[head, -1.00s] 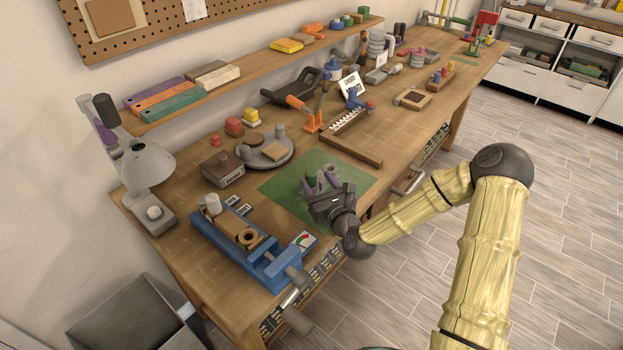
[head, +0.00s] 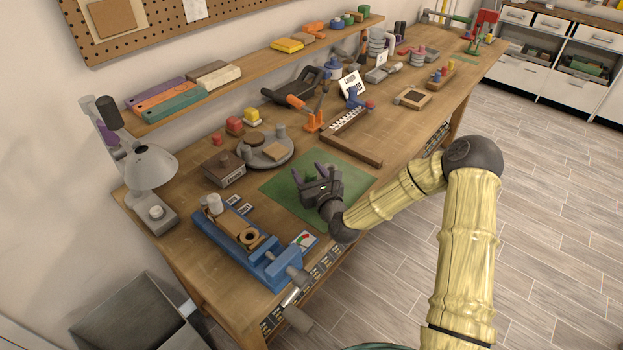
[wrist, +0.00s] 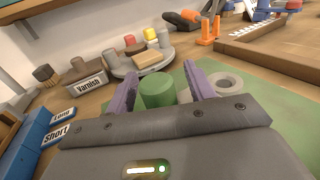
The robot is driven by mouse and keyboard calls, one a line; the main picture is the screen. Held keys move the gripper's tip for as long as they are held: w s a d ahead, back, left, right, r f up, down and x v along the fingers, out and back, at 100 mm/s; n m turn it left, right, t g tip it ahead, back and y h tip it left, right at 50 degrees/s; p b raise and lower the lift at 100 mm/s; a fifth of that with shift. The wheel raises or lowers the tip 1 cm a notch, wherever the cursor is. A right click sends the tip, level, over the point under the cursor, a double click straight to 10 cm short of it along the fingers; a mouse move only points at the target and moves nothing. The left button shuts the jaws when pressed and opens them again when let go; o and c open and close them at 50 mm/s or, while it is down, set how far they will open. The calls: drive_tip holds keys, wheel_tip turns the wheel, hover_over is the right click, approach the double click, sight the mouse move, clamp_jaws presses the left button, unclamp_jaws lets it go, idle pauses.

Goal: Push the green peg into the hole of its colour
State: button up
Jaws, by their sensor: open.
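A green cylinder (wrist: 157,93), which looks like the green peg, stands upright on the green mat (wrist: 262,113) in the wrist view. My gripper (wrist: 160,78) is open, with its purple fingers on either side of the cylinder; I cannot tell whether they touch it. A grey ring with a round opening (wrist: 226,82) lies on the mat just right of the fingers. A small grey piece (wrist: 185,96) shows partly behind the right finger. In the head view my gripper (head: 311,172) is low over the mat (head: 347,180) and hides the cylinder. No green-marked hole is clearly visible.
A blue vise (head: 265,268) stands at the near left edge. A Varnish box (head: 224,170) and a round grey tray (head: 284,158) lie behind the mat. A wooden angle rail (head: 355,150) is beyond it. The mat's near right part is clear.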

drive_tip(key=shift+c, duration=0.2)
drive_tip(key=c, duration=1)
drive_tip(key=shift+s+a, duration=0.1)
drive_tip(key=shift+r, duration=0.25)
wheel_tip(320, 180, up, 10)
drive_tip(key=shift+f, duration=0.2)
